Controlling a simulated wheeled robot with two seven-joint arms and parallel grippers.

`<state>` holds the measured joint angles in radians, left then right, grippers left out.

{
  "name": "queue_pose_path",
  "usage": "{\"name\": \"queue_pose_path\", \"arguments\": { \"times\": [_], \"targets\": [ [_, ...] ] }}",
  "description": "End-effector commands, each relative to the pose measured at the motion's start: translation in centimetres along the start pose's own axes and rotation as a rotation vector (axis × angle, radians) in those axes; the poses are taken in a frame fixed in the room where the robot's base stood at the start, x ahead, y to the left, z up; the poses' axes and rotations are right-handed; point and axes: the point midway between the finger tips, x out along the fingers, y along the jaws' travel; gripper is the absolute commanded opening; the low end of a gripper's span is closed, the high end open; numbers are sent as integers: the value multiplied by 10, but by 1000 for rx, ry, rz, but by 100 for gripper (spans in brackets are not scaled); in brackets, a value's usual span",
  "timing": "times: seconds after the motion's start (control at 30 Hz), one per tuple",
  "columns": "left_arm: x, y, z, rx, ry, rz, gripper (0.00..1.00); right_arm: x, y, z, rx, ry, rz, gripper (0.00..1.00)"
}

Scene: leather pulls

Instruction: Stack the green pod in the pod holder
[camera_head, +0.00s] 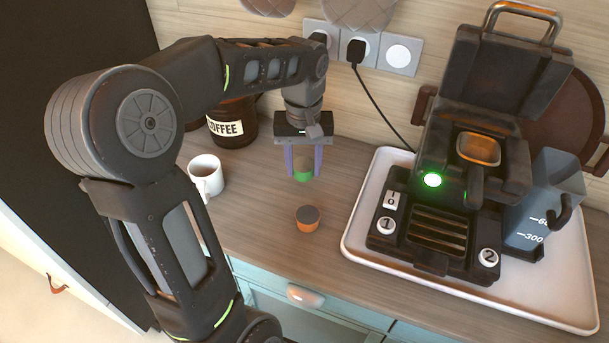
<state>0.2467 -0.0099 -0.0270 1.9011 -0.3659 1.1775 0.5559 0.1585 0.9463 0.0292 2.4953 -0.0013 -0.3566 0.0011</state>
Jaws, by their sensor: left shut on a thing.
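The green pod (303,175) has a dark top and is between the purple-grey fingers of my left gripper (304,162). My left gripper is shut on it and points down over the wooden counter. I cannot tell from this view how far the pod is above the counter. An orange pod (307,219) with a dark top sits on the counter just in front of it. I cannot make out a separate pod holder for certain. My right gripper is not in view.
A coffee machine (440,225) with its lid raised stands on a white tray (362,222) at the right, beside a grey water tank (541,205). A white mug (206,176) and a coffee jar (232,124) stand at the left. The counter between mug and tray is mostly clear.

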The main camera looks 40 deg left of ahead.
Motion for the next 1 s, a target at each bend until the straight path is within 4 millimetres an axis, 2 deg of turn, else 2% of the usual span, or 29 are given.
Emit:
{"name": "queue_pose_path", "arguments": {
  "times": [0.17,0.4,0.8,0.83,1.0],
  "targets": [
    [6,0,0,0,-2,-1,4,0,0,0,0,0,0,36],
    [35,0,0,0,-2,-1,4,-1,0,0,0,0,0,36],
    [41,0,0,0,0,1,4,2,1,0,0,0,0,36],
    [41,0,0,0,0,1,42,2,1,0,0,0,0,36],
    [40,0,0,0,0,1,56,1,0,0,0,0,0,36]
  ]
}}
